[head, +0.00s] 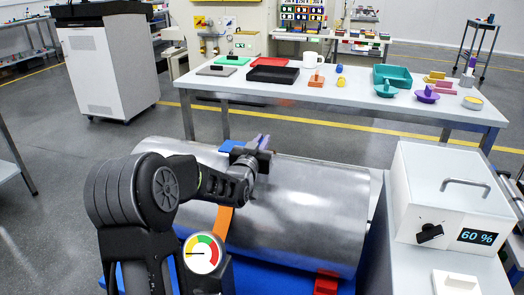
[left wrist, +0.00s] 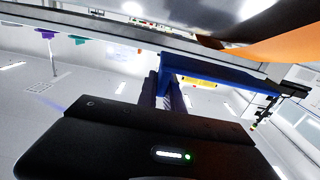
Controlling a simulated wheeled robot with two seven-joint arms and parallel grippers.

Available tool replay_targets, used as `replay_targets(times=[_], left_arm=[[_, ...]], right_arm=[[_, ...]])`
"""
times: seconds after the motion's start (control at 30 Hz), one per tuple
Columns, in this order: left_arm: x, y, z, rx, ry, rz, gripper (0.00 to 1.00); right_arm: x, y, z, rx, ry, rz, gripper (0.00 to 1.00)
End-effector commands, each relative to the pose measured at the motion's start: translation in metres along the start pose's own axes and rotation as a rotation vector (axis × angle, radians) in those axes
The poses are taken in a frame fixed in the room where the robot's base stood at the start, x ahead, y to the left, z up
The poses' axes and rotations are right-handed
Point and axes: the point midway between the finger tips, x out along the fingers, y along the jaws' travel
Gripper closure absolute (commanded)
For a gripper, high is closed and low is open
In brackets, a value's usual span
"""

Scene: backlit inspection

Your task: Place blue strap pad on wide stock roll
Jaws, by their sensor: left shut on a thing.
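The wide stock roll (head: 310,215) is a large grey metal cylinder lying on its side in the head view. My left gripper (head: 258,148) is at the roll's upper far edge, shut on the blue strap pad (head: 229,146). Only a small part of the pad shows there, beside the gripper. In the left wrist view the pad (left wrist: 218,71) extends to the right from between the fingers (left wrist: 168,92). An orange strap (head: 222,226) runs down the roll's near side; it also shows close to the pad (left wrist: 285,43). Whether pad and roll touch cannot be told. My right gripper is out of view.
A red wedge (head: 326,282) sits under the roll's right end. A white box with a handle (head: 450,192) and a 60 % display stands at the right. Behind the roll is a white table (head: 345,97) with trays, a mug and several coloured pieces.

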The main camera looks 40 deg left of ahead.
Motion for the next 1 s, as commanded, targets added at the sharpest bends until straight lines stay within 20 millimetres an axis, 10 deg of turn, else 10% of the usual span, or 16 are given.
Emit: replay_targets(times=[0.63,0.7,1.0], left_arm=[[0.0,0.0,0.033,0.0,0.001,0.0,1.0],[0.0,0.0,0.031,0.0,-0.001,0.0,0.84],[0.0,0.0,0.031,0.0,-0.001,0.0,0.68]], right_arm=[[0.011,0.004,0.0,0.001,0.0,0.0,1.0],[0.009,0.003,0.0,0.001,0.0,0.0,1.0],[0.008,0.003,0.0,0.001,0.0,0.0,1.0]])
